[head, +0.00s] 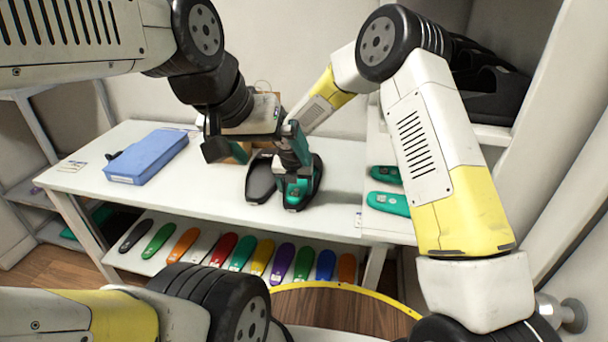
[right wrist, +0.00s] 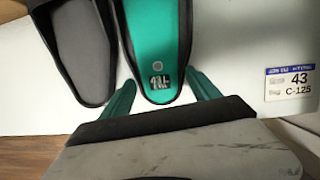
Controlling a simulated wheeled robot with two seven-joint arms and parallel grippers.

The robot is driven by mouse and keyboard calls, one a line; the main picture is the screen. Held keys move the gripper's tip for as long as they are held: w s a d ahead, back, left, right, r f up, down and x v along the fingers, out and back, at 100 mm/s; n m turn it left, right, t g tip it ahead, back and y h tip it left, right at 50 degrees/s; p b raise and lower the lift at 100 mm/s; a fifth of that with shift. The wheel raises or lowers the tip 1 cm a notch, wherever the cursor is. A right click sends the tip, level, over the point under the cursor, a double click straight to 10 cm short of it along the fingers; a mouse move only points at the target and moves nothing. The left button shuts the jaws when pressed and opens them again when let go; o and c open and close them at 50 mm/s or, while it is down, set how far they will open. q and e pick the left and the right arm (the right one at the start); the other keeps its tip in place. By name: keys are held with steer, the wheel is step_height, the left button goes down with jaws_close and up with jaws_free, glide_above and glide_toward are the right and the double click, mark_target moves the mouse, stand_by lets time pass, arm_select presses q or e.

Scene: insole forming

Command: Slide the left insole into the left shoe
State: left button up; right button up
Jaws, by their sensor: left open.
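Two dark shoes stand side by side on the white table in the head view. The left-hand shoe (head: 260,182) shows a dark, bare inside; it also shows in the right wrist view (right wrist: 78,60). The other shoe (head: 317,178) has a green insole (right wrist: 157,45) lying in it, with a printed mark at the heel that seems to read 43L. My right gripper (right wrist: 162,92) is open, its green fingers apart on either side of that heel; I cannot tell whether they touch. My left gripper (head: 240,148) is open and empty, above and behind the shoes.
A blue case (head: 148,157) lies on the table's left part. Two green insoles (head: 388,203) lie on the right-hand surface. A lower shelf holds several coloured insoles (head: 222,249). A label reading 43 C-125 (right wrist: 290,82) is on the table edge.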

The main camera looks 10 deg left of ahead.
steer(key=shift+o, duration=0.3)
steer(key=v, duration=0.7)
steer(key=shift+r, duration=0.35)
steer(key=shift+s, duration=0.1)
